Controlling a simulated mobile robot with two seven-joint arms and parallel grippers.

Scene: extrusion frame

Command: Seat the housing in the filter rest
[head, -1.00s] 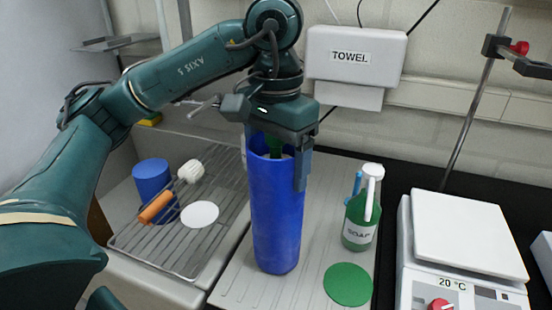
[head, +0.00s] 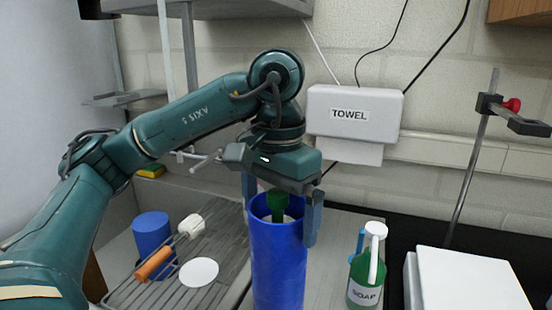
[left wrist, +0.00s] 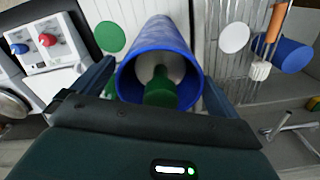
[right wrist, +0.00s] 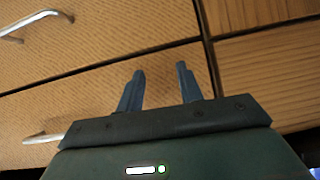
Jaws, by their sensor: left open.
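A tall blue cylinder (head: 279,265), open at the top, stands upright on the ridged drainboard; I take it for the housing. A green piece (head: 278,203) shows inside its mouth. In the left wrist view the cylinder's blue rim (left wrist: 128,85) and the green piece (left wrist: 160,88) lie between my fingers. My left gripper (head: 282,215) is open, with one finger on each side of the cylinder's top. Its base is below the head view. I cannot tell which thing is the filter rest. My right gripper (right wrist: 160,82) is open and empty before wooden drawers.
A soap bottle (head: 366,275) stands to the right, with a white-topped device (head: 470,280) beyond it. A wire rack (head: 228,262) with a brush (head: 155,263) and a short blue cylinder (head: 152,235) are left. A towel box (head: 350,112) hangs behind.

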